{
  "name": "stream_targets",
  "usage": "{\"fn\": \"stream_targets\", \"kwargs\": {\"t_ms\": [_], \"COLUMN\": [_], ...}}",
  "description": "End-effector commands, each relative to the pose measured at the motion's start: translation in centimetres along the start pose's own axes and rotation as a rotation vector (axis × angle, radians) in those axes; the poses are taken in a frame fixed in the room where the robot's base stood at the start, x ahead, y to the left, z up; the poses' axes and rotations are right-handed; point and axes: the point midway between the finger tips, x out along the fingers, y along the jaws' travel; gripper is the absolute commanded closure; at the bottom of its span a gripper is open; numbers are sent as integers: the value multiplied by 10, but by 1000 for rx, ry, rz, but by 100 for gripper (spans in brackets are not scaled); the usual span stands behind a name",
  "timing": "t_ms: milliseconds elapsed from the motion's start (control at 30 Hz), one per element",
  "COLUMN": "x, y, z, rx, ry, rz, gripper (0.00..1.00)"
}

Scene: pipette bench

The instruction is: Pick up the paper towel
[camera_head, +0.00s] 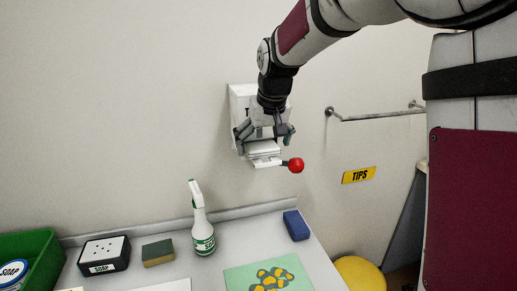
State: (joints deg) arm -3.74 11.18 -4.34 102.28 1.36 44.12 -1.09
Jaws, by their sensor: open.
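A white dispenser (236,98) is fixed to the wall at the middle of the head view. A white piece that looks like the paper towel (262,147) shows at its lower part, but I cannot clearly tell towel from dispenser here. My gripper (264,134) points down in front of the dispenser. Its dark fingers are open, one on each side of the white parts. I cannot tell whether they touch anything. My gripper and wrist hide much of the dispenser. A red ball knob (295,165) sticks out at its lower right.
A grey counter (225,266) below holds a spray bottle (202,225), a sponge (158,252), a soap box (103,254), a blue block (296,225) and a green mat (240,280). A green bin (35,247) is at left. A metal rail (375,116) is on the wall at right.

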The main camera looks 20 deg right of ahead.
Motion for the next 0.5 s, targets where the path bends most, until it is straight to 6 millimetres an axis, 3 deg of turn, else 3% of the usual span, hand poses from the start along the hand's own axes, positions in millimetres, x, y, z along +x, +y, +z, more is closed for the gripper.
{"fn": "stream_targets", "kwargs": {"t_ms": [300, 500], "x": [4, 4], "y": [0, 0], "z": [0, 0], "rx": [0, 0], "ry": [1, 1], "rz": [0, 0], "gripper": [8, 49]}}
